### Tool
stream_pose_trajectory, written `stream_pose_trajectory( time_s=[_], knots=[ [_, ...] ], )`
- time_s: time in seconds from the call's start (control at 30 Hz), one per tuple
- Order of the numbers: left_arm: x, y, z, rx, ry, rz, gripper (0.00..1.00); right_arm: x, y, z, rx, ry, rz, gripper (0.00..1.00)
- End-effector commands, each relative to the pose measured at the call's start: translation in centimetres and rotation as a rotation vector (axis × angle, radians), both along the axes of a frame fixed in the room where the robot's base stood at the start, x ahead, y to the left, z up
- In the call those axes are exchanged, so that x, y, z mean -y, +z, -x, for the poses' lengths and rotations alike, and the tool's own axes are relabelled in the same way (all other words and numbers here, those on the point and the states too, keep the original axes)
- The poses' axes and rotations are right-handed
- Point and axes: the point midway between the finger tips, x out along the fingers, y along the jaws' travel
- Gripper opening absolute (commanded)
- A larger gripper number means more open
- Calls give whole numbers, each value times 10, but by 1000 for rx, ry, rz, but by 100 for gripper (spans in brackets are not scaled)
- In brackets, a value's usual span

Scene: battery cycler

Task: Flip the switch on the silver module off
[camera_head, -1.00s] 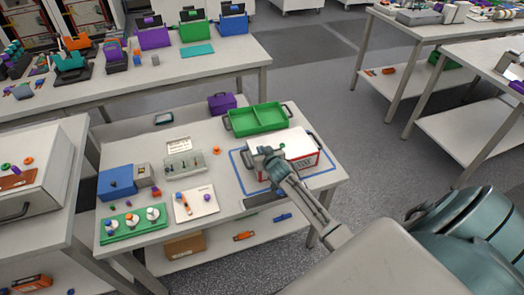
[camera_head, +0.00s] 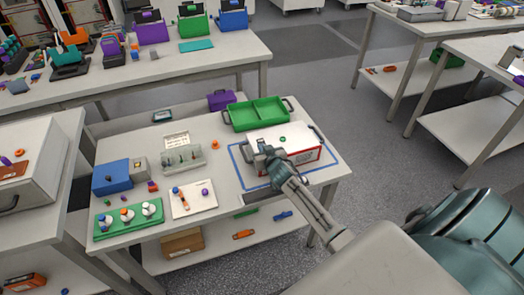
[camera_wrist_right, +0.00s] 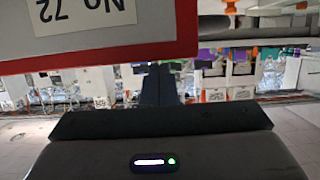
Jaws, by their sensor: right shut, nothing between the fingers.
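A silver-white box-shaped module (camera_head: 290,151) with a red-edged front and dark handles sits inside a blue outline on the near table. A small green round piece (camera_head: 283,139) shows on its top. I cannot make out a switch on it. My right gripper (camera_head: 264,151) is shut and empty, by the module's near left side, covering part of its front. I cannot tell whether it touches. In the right wrist view the module's red-edged, labelled face (camera_wrist_right: 90,35) fills the upper left, upside down, and the dark fingers (camera_wrist_right: 160,86) show just past its edge. My left gripper is out of view.
A green two-part tray (camera_head: 257,114) stands just behind the module, with a purple box (camera_head: 221,100) beside it. To the left are a clear rack (camera_head: 182,159), a white board (camera_head: 194,200), a blue box (camera_head: 112,177) and a green holder (camera_head: 128,219).

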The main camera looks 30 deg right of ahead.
Motion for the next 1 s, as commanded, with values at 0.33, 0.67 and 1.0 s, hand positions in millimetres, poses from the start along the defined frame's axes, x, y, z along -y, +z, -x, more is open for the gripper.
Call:
stream_pose_trajectory(
  time_s=[0.33,0.67,1.0],
  knots=[
    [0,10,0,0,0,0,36,0,10,0,-1,0,-1,0],
    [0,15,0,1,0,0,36,0,17,0,-1,0,-1,0],
    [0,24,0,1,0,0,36,0,28,-2,-1,0,0,0]
  ],
)
